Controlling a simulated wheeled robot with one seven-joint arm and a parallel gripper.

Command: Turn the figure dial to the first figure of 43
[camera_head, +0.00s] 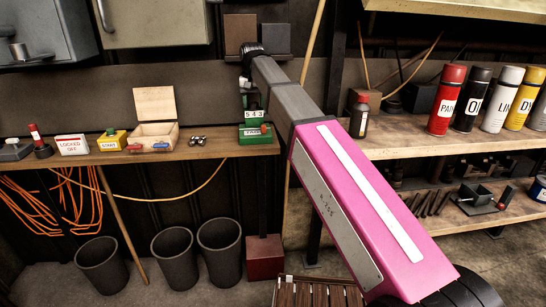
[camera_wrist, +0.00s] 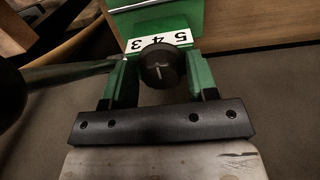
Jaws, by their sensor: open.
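The green figure device (camera_head: 258,137) stands at the right end of the left bench, with a white strip reading 543 (camera_head: 254,114). In the wrist view the device (camera_wrist: 190,16) is close, and its strip (camera_wrist: 182,38) shows 5, 4 and 3 turned over. The round black dial (camera_wrist: 152,62) sits at the strip's edge, with a pale line on it, nearly upright in the picture. My gripper (camera_wrist: 157,84) is open, one finger on each side of the dial; I cannot tell whether either touches it. The head view shows my gripper (camera_head: 246,88) just above the device, small and partly hidden.
A wooden box (camera_head: 153,134), a start box (camera_head: 112,140) and a locked-off sign (camera_head: 72,145) stand left on the bench (camera_head: 200,149). Spray cans (camera_head: 446,100) and a brown bottle (camera_head: 360,116) stand on the right shelf. Bins (camera_head: 220,252) stand below.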

